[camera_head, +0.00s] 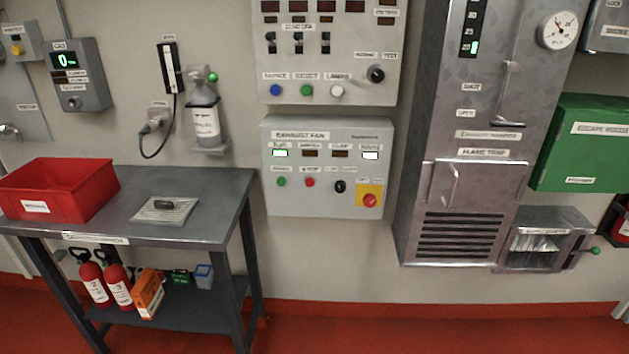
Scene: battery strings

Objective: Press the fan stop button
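The exhaust fan panel (328,168) is a light grey box on the wall in the middle of the head view. Its lower row holds a green button (281,182), a small red button (310,183), a black knob (340,186) and a larger red button on a yellow plate (370,200). The small labels over these are too blurred to read surely. Two indicator windows on the panel are lit, one greenish at the left and one white at the right. Neither of my grippers shows in this view.
A dark grey table (204,186) stands left of the panel, with a red bin (58,190) and a flat plate with a handle (164,209) on it. Fire extinguishers stand on its shelf. A metal cabinet (474,130) juts out at right. Floor below the panel is clear.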

